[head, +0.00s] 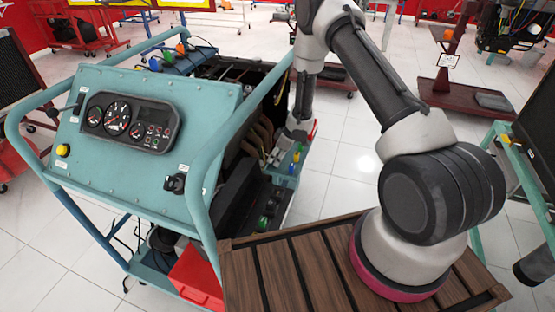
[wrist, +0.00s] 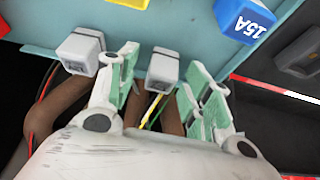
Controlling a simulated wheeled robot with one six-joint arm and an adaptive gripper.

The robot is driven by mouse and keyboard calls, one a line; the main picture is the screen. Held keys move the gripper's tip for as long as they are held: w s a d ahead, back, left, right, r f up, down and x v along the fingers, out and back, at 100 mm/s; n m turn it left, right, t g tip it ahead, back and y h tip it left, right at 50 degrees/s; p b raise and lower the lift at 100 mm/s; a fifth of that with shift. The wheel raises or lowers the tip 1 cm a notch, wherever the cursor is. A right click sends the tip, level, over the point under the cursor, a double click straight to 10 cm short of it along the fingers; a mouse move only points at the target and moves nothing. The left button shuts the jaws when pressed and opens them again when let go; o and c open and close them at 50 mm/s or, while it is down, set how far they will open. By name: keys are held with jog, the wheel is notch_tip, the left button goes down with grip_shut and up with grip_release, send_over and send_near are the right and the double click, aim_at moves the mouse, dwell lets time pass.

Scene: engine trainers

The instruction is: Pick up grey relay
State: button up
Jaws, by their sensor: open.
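Two grey relays sit on the teal panel in the wrist view. One grey relay (wrist: 162,66) lies between the two fingers of my gripper (wrist: 160,75), with gaps seen on both sides. The other grey relay (wrist: 80,52) is just left of the left finger. My gripper is open, with green pads on its fingers, and holds nothing. In the head view my gripper reaches down at the right side of the engine trainer; its fingers and the relays are too small there to tell apart.
A blue fuse marked 15A (wrist: 246,20) and a yellow part (wrist: 130,3) are on the teal panel (wrist: 180,25). Brown hoses and thin wires run below. The engine trainer's dashboard (head: 90,165) and tubular frame stand left of my arm. A red box (head: 196,278) is low in front.

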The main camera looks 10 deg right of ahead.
jog(key=c, duration=1)
jog(key=shift+r, duration=0.15)
